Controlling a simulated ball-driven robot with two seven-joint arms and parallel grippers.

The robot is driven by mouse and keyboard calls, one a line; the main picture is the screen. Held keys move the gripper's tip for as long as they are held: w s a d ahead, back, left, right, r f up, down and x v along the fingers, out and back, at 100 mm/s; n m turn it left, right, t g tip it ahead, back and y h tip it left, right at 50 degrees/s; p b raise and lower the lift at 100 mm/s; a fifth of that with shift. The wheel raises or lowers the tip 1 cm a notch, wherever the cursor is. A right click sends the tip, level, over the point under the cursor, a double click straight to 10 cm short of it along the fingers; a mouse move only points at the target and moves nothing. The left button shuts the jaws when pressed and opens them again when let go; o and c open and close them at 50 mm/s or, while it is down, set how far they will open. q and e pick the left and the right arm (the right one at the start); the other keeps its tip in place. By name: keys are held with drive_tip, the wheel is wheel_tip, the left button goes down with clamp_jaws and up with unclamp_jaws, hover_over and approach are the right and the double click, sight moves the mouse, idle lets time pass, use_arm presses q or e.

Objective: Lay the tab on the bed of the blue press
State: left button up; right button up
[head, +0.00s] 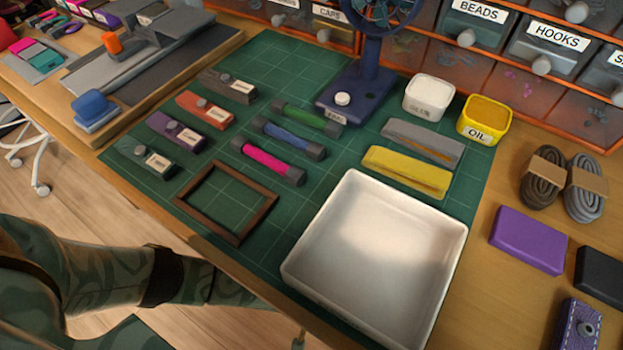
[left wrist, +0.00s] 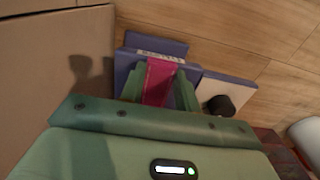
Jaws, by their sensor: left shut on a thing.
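In the left wrist view my left gripper (left wrist: 158,92) is shut on a crimson tab (left wrist: 157,80), a flat strip held between its two green fingers. Just beyond the fingers is a blue-violet body with a white label (left wrist: 152,50), with a pale plate and a black knob beside it; I cannot tell whether this is the blue press or whether the tab touches it. My right gripper is not in view.
A green mat (head: 262,62) holds several labelled bars, a wooden frame (head: 231,238), a blue fan (head: 370,75) and a white tray (head: 300,272). Drawers line the back. Cord coils (head: 545,178) and a purple block (head: 528,240) lie at the right.

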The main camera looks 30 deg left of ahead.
use_arm(q)
drive_tip(key=shift+f, duration=0.2)
idle(0.6)
drive_tip(key=o, duration=1)
drive_tip(key=shift+o, duration=0.2)
